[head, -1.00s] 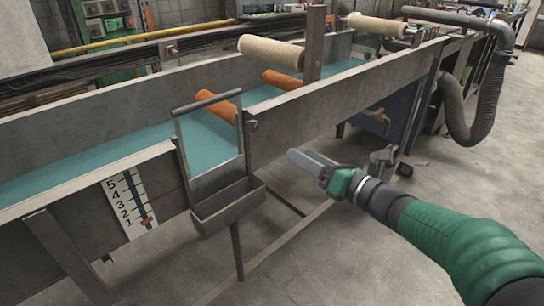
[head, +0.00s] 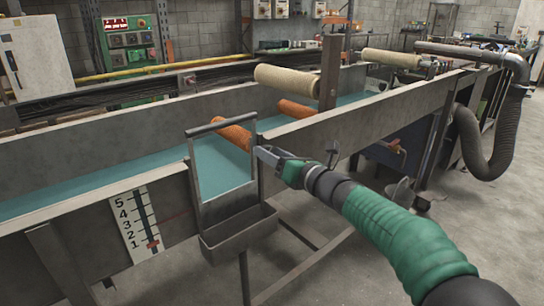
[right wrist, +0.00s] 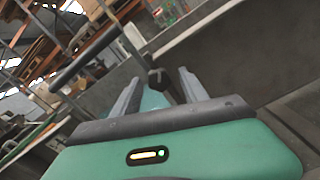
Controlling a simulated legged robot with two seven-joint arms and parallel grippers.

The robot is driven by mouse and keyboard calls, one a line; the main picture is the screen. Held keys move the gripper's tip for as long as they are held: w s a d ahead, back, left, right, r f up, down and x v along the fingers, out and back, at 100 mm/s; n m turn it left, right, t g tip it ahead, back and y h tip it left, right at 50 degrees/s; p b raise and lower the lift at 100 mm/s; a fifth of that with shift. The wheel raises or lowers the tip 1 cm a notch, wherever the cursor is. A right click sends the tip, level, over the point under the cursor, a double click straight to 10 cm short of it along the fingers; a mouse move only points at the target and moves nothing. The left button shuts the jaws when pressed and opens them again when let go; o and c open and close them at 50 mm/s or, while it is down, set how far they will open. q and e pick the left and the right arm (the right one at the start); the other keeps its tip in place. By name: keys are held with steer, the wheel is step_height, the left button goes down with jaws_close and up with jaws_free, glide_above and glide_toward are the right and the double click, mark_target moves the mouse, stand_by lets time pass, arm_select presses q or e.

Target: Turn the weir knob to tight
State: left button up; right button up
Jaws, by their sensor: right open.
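The weir is a grey metal frame with a dark top handle (head: 219,126), set across the side of the long trough. A small dark knob (right wrist: 157,78) shows in the right wrist view, between and a little beyond my fingers. In the head view my gripper hides the place by the weir's right edge where the knob sits. My right gripper (head: 263,152) is open and close to that edge. Its two grey fingers (right wrist: 158,74) stand on either side of the knob in the wrist view. I cannot tell whether they touch it. My left gripper is not in view.
A number scale (head: 139,223) with an orange pointer is left of the weir. A grey catch tray (head: 238,240) hangs below it. Orange rollers (head: 233,134) and pale rollers (head: 287,80) lie over the teal belt (head: 110,172). Open floor lies to the right.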

jaws_close()
stand_by(0.3)
steer(key=shift+m, duration=0.3)
steer(key=shift+m+p, duration=1.95)
steer(key=shift+m, duration=1.15)
steer(key=shift+f, duration=0.1)
jaws_free()
